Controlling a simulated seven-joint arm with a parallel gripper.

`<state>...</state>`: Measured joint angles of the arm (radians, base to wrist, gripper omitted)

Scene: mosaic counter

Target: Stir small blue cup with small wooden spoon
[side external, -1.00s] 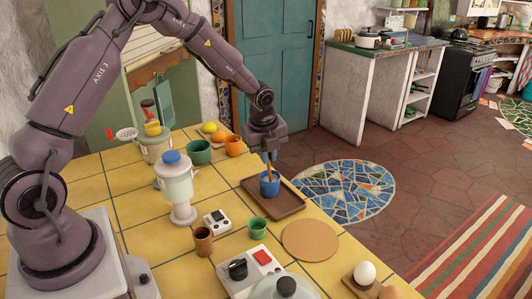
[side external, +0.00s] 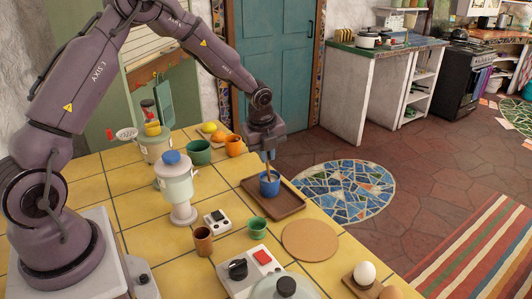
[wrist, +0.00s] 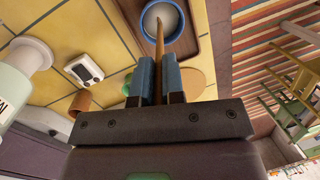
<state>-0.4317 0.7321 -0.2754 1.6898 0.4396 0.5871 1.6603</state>
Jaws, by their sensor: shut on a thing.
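The small blue cup (side external: 269,185) stands upright on a brown tray (side external: 290,207) near the counter's far edge. In the wrist view the cup's blue rim (wrist: 144,17) shows at the top, with a pale inside. My gripper (side external: 268,155) is above the cup, pointing down. It is shut on the small wooden spoon (side external: 268,171), whose lower end is inside the cup. In the wrist view the spoon (wrist: 159,40) runs up from between the blue fingers of my gripper (wrist: 159,75) into the cup. The spoon's tip is hard to make out.
A round cork mat (side external: 310,241) lies in front.

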